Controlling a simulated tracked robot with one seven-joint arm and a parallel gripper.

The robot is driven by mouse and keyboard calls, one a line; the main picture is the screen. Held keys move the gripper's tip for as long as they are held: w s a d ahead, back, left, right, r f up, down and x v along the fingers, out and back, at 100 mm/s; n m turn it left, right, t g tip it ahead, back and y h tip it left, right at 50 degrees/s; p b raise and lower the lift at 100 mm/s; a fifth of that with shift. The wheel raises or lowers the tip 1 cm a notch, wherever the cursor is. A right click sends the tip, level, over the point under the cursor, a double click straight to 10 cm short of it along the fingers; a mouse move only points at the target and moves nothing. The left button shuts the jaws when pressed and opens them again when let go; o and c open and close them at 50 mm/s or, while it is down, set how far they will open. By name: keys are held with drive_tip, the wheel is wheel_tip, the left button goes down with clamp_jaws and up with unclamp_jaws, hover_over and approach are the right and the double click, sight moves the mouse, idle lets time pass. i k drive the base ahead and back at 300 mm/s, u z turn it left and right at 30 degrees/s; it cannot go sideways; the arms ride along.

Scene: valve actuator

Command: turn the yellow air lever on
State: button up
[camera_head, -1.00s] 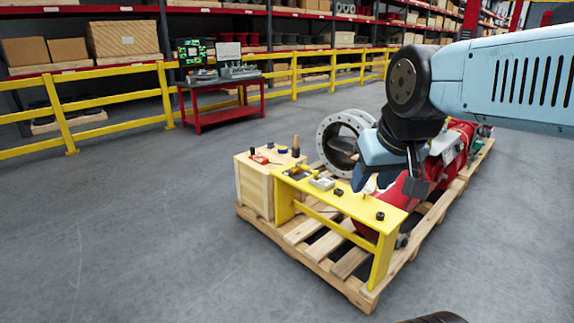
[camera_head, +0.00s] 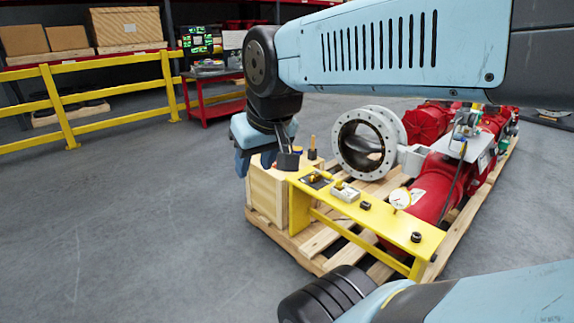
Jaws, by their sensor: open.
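My gripper (camera_head: 266,162) hangs down at the left end of the yellow bench (camera_head: 345,212), above the wooden crate, and is open with nothing seen between its fingers. A dark plate (camera_head: 317,180) with a small yellowish part lies on the bench top just right of my gripper. I cannot tell whether that part is the yellow air lever or how it is set. The red valve actuator (camera_head: 432,187) lies behind the bench on the pallet, with a round white gauge (camera_head: 400,198) in front of it.
A wooden crate (camera_head: 268,193) stands at the bench's left end, partly behind my gripper. A large grey flanged valve (camera_head: 366,145) stands behind the bench. The wooden pallet (camera_head: 305,252) carries all this. The floor to the left is clear up to a yellow railing (camera_head: 62,110).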

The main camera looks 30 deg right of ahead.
sight(324, 173)
drive_tip(key=z, duration=0.2)
drive_tip(key=i, duration=0.95)
drive_tip(key=z, duration=0.95)
drive_tip(key=i, duration=0.4)
drive_tip(key=z, duration=0.3)
drive_tip(key=k, duration=0.95)
drive_tip(key=z, duration=0.2)
drive_tip(key=i, duration=0.95)
drive_tip(key=u, duration=0.1)
